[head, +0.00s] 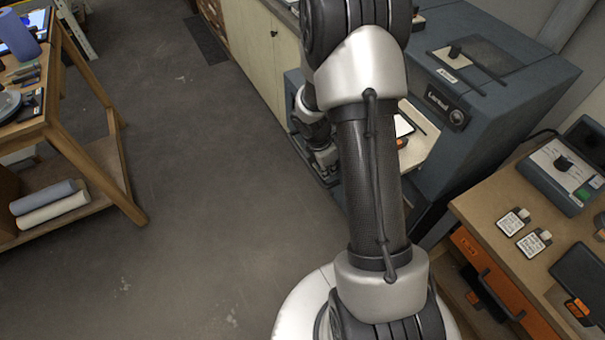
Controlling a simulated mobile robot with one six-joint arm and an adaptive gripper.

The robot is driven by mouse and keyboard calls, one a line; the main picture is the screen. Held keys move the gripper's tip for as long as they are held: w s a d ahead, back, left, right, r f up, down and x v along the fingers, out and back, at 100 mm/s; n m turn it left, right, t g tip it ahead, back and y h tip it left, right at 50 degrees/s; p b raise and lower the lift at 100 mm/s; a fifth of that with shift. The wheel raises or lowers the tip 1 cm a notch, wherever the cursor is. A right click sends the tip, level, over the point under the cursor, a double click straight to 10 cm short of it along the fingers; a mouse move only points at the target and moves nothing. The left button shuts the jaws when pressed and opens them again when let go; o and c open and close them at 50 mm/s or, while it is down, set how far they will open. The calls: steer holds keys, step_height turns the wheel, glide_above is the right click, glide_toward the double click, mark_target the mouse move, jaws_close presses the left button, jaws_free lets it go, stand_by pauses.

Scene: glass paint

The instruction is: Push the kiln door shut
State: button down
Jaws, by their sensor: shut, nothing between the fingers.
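The kiln (490,90) is a blue-grey cabinet with a dark round dial on its sloped front, at the right of the head view. Its front is open, and the pale interior floor (426,150) shows behind my arm. The kiln door (293,84) appears as a blue-grey panel standing open at the left of the kiln, largely covered by my arm. My gripper (327,162) is shut and empty, low beside the door panel. Its fingertips are small and partly hidden, so I cannot tell whether they touch the door.
A wooden table (62,80) with rolls on its lower shelf stands at the left. A workbench (470,215) with a control box (570,170) and small cards is at the right. Cream cabinets (262,55) stand behind the door. The grey floor (195,180) between is clear.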

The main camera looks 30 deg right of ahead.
steer(key=d+p, duration=0.6)
steer(key=d, duration=0.6)
steer(key=shift+d+r, duration=0.1)
steer(key=shift+d, duration=0.75)
